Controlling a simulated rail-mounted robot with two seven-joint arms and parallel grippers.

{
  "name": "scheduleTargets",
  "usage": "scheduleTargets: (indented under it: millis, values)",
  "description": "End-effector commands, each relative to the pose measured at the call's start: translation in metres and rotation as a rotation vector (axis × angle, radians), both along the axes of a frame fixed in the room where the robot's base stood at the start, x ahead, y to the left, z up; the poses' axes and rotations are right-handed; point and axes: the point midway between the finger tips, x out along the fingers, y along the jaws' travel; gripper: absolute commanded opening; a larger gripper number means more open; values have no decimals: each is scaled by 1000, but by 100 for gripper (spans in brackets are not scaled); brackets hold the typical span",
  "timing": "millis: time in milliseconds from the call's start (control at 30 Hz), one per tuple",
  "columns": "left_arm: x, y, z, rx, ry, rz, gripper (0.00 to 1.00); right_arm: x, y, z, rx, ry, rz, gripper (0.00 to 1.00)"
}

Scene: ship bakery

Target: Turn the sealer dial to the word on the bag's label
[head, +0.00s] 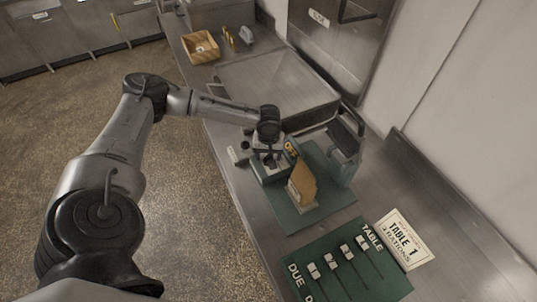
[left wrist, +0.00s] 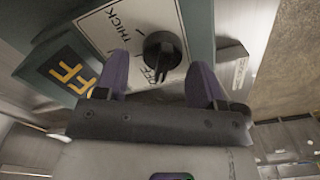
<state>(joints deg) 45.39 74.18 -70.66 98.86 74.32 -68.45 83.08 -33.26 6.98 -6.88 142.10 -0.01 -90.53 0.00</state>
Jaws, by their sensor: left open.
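The sealer (head: 343,160) is a green machine on a green mat. In the left wrist view its white dial plate (left wrist: 103,28) carries a black dial (left wrist: 162,50); the words THICK and OFF are readable. The dial's narrow end appears to be towards OFF. My left gripper (head: 268,160) is over the sealer's near end. Its purple fingers (left wrist: 160,80) are open, one to each side of the dial, and appear clear of it. The brown paper bag (head: 303,180) stands upright beside the gripper; the wording on its pale label is too small to read.
A yellow OFF sign (left wrist: 72,70) is beside the dial plate. A green board with sliders (head: 340,272) and a TABLE 1 card (head: 404,238) lie at the front. A metal basin (head: 275,82) and a wooden box (head: 201,47) are farther back. A wall bounds the right.

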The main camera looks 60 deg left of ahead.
Motion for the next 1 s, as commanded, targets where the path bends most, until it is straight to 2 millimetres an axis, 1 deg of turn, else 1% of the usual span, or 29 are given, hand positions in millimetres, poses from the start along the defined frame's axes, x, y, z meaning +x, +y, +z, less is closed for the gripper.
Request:
scheduleTargets:
  millis: [333, 367, 833, 1000]
  values:
    - [0, 0, -3, 0, 0, 0, 63, 0, 0, 0, -1, 0, 1, 31]
    - [0, 0, -3, 0, 0, 0, 61, 0, 0, 0, -1, 0, 1, 31]
    - [0, 0, -2, 0, 0, 0, 16, 0, 0, 0, 1, 0, -1, 31]
    - [0, 0, -1, -1, 1, -8, 15, 0, 1, 4, 3, 0, -2, 31]
